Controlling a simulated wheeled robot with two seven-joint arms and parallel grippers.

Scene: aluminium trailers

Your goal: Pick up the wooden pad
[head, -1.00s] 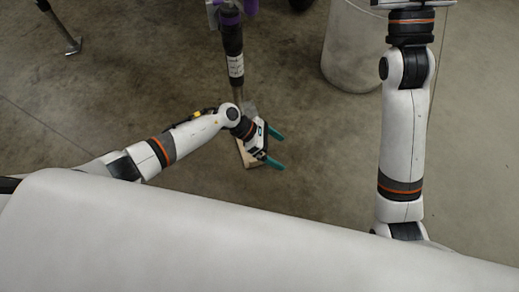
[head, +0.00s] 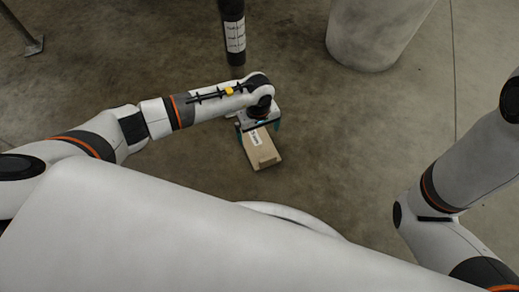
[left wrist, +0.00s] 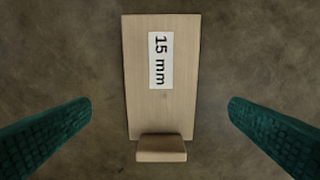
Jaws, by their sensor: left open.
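The wooden pad (head: 261,151) lies on the concrete floor in the head view, partly hidden under my left gripper (head: 259,126). In the left wrist view the pad (left wrist: 188,100) is a flat light board with a white "15 mm" label and a small raised block at its lower end. My left gripper (left wrist: 160,118) is open, with one teal finger on each side of the pad and a gap to it on both sides. My right gripper is outside the head view; only parts of my right arm show.
A dark post with a white label (head: 235,36) stands just behind the pad. A pale cylindrical container (head: 372,35) stands at the upper right. A metal foot (head: 34,45) stands at the upper left. The floor around the pad is mostly clear.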

